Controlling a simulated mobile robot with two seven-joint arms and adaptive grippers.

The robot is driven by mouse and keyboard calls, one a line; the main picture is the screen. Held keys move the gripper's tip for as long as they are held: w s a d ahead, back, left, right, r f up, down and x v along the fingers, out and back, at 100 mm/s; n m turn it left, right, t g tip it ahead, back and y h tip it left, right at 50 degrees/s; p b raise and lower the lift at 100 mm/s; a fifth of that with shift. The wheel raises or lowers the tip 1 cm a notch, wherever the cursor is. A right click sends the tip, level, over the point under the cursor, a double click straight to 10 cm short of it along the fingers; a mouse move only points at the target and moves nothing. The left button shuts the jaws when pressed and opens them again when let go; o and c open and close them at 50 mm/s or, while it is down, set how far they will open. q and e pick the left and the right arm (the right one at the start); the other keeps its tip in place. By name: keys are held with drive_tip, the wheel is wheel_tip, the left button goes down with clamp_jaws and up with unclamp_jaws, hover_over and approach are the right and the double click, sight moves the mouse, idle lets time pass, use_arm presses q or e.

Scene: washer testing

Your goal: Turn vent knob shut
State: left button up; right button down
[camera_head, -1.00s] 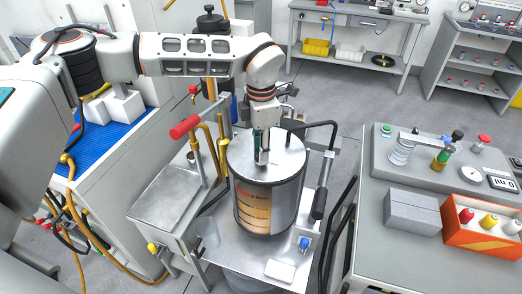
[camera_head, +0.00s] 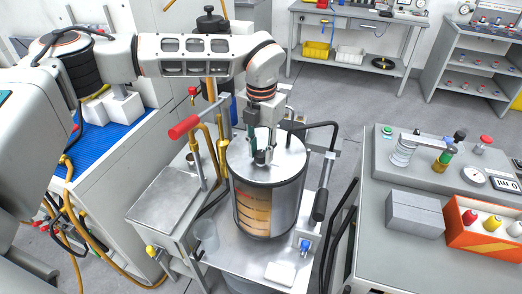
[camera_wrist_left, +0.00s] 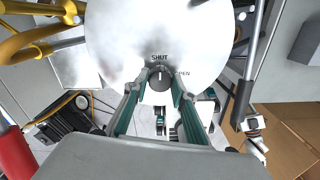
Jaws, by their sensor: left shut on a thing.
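The vent knob (camera_wrist_left: 160,81) is a small dark round knob on the shiny lid (camera_wrist_left: 120,40) of a metal drum. The lid carries the word SHUT above the knob and OPEN, partly covered, at its right. A light mark on the knob points up toward SHUT. My left gripper (camera_wrist_left: 161,83) reaches down from above, with its two green-grey fingers shut on opposite sides of the knob. In the head view, my left gripper (camera_head: 262,155) stands over the drum's lid (camera_head: 287,157), and the knob is mostly hidden by the fingers. My right gripper is not in view.
The drum (camera_head: 270,208) stands on a metal stand. A red-handled lever (camera_head: 185,127) is left of it, and a black-handled bar (camera_head: 320,204) is close at its right. A grey bench (camera_head: 405,255) with a gauge and an orange bin (camera_head: 485,242) is farther right.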

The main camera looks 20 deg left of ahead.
sight(261, 153)
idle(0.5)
use_arm(q)
drive_tip(key=o, duration=1.1)
wheel_tip(261, 153, up, 12)
